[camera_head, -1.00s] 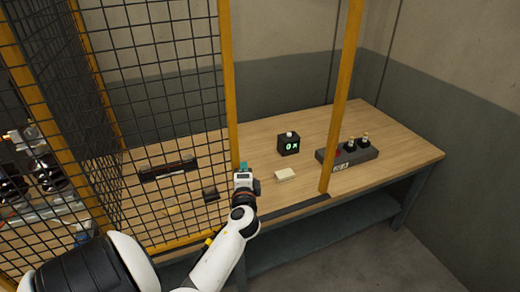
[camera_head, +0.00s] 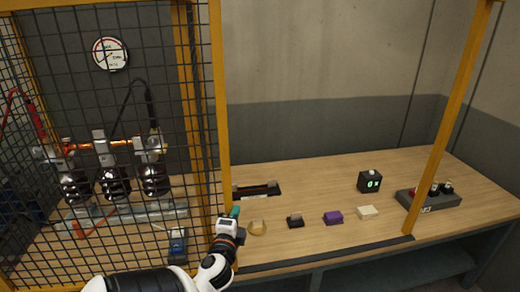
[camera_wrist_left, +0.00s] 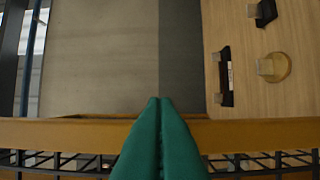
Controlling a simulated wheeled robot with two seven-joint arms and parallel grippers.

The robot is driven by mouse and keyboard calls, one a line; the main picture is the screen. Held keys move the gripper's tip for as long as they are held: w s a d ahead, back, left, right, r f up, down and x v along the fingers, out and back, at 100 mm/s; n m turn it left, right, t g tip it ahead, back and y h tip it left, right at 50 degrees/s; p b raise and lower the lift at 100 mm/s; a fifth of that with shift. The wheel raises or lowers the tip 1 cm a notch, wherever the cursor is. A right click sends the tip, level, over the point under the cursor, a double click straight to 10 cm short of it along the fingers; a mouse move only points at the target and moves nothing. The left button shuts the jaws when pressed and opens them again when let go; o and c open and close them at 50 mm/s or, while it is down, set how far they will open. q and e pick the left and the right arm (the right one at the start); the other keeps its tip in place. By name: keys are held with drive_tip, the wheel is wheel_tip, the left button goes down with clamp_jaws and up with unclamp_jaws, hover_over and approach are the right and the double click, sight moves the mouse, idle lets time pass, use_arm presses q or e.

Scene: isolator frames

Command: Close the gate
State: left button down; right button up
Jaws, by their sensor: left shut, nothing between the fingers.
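The gate (camera_head: 222,110) is a yellow-framed panel of black mesh at the left in the head view. It stands in front of equipment with dark insulators (camera_head: 113,182). Its yellow upright faces a wide gap up to another yellow post (camera_head: 445,115). My left gripper (camera_head: 235,212) has green fingertips and is beside the lower part of that upright, at its right. In the left wrist view the fingertips (camera_wrist_left: 160,105) are pressed together with nothing between them and overlap the yellow bar (camera_wrist_left: 60,132). I cannot tell whether they touch it. My right gripper is out of view.
On the wooden table lie a dark tray (camera_head: 257,190), a round wooden piece (camera_head: 257,228), a black block (camera_head: 295,221), a purple block (camera_head: 333,217) and a cream block (camera_head: 367,212). Behind are a display box (camera_head: 370,182) and a grey knobbed box (camera_head: 428,200).

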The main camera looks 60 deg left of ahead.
sight(213, 212)
use_arm(q)
drive_tip(key=s+a, duration=0.1)
drive_tip(key=s, duration=0.1)
drive_tip(key=s+a, duration=0.1)
drive_tip(key=s, duration=0.3)
drive_tip(key=shift+s+a, duration=0.25)
drive_tip(key=shift+a, duration=0.15)
